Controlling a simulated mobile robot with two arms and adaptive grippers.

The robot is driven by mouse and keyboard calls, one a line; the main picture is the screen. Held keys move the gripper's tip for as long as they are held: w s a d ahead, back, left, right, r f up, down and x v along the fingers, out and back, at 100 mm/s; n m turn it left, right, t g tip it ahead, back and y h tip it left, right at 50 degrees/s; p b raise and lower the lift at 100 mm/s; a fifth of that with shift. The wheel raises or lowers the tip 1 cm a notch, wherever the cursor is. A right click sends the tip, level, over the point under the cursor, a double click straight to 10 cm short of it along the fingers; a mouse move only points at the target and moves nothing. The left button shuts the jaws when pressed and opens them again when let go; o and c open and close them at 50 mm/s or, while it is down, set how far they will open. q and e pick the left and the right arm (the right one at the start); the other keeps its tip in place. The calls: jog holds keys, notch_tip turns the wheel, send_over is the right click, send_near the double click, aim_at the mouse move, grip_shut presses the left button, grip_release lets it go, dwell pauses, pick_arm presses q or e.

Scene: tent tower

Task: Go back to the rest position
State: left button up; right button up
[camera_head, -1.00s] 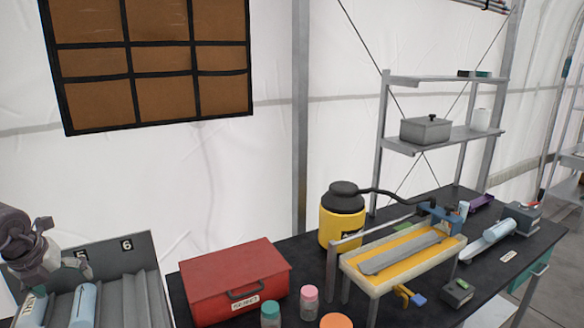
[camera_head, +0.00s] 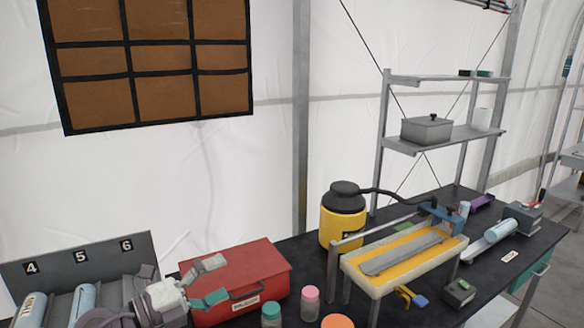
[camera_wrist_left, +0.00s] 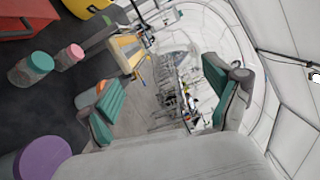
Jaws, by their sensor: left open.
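My left gripper (camera_head: 217,280) is in the head view at the lower left, in front of the red box (camera_head: 260,268), between it and the numbered rack (camera_head: 140,246). Its two teal-padded fingers are spread apart with nothing between them. In the left wrist view the gripper (camera_wrist_left: 168,105) is also open and empty, pointing past the bench toward the tent's far end. I cannot tell whether it touches the red box. My right gripper is in neither view.
Jars with teal (camera_head: 271,310) and pink (camera_head: 309,297) lids and an orange lid (camera_head: 337,321) stand near the box. A yellow container (camera_head: 342,222) and a yellow-topped stand (camera_head: 403,254) occupy the bench further right. A shelf (camera_head: 440,138) stands behind.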

pick_arm(q)
jog(key=s+a+f+n+t+y, duration=0.1)
jog(key=s+a+f+n+y, duration=0.55)
jog(key=n, duration=0.65)
jog(key=s+a+f+n+t+y, duration=0.2)
jog(key=s+a+f+n+y, duration=0.15)
jog(key=f+n+y, duration=0.75)
jog(key=s+d+f+n+g+h, duration=0.2)
jog(key=s+f+g, duration=0.3)
jog(key=s, duration=0.5)
jog(key=s+d+f+n+g+h, duration=0.15)
jog(key=s+f+g, duration=0.35)
jog(key=s, duration=0.5)
notch_tip(320, 180, down, 33)
jog(key=s+g+b, duration=0.2)
jog(key=b, duration=0.4)
jog(key=s+a+f+g+b, duration=0.1)
jog(key=s+a+f+b, duration=0.2)
jog(key=s+f, duration=1.3)
notch_tip(320, 180, down, 2)
jog(key=shift+s+f+b, duration=0.2)
jog(key=shift+f+b, duration=0.05)
jog(key=shift+b, duration=0.25)
